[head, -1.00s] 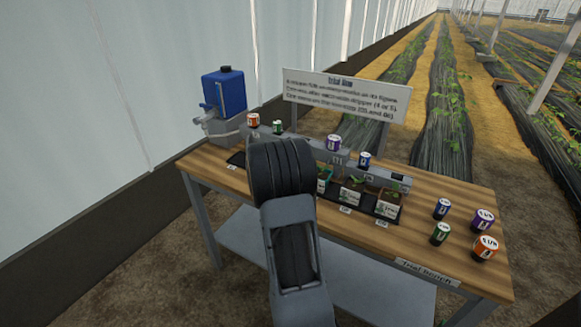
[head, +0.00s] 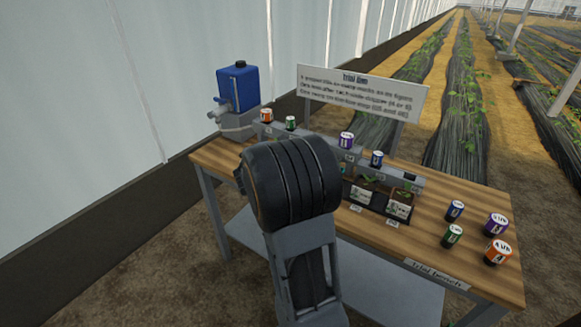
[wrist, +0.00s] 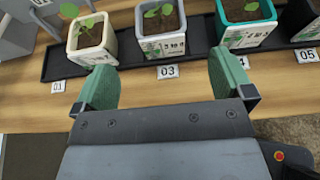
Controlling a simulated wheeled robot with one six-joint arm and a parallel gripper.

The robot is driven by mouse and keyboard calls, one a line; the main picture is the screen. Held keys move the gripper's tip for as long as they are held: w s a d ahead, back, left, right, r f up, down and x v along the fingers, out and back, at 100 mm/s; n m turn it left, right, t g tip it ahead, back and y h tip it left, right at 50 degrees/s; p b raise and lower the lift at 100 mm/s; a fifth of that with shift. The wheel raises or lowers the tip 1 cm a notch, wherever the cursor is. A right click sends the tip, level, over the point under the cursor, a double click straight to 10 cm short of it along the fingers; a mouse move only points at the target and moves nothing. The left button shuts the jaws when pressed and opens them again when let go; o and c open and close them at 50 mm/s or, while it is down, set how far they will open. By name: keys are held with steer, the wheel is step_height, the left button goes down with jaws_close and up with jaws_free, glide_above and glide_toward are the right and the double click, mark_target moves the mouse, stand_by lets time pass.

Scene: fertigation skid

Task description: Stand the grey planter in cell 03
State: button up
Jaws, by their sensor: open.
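The grey planter (wrist: 163,44), holding a small seedling in soil, stands upright in the black tray (wrist: 58,66), directly behind the label 03 (wrist: 168,72). A cream planter (wrist: 92,48) stands to its left and a teal planter (wrist: 247,36) to its right. My gripper (wrist: 163,78) is open and empty. Its green fingers are spread on either side of label 03, on the near side of the planter and apart from it. In the head view my arm hides the gripper and the grey planter.
A black planter (wrist: 304,20) stands at the right near label 05 (wrist: 306,55). The tray behind label 01 (wrist: 58,86) looks empty. In the head view several small cans, one orange (head: 497,252), stand on the bench's right. A blue tank (head: 238,88) stands back left.

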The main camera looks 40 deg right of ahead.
steer(key=w+a+r+n+t+y, duration=0.25)
steer(key=a+n+t+y, duration=0.2)
steer(key=a+n, duration=0.65)
steer(key=w+a+r+n+t+y, duration=0.25)
steer(key=a+n+t+y, duration=0.2)
steer(key=a+n, duration=0.6)
steer(key=s+a+f+n+g+y, duration=0.25)
steer(key=s+a+n+y, duration=0.3)
steer(key=n, duration=0.95)
steer(key=s+a+f+n+g+h, duration=0.1)
steer(key=s+n+g, duration=0.5)
steer(key=s+n, duration=0.7)
step_height(320, 180, down, 2)
steer(key=shift+s+a+f+n+g, duration=0.1)
steer(key=shift+s+a+n+g, duration=0.2)
steer(key=shift+a+n, duration=0.4)
steer(key=shift+d, duration=0.1)
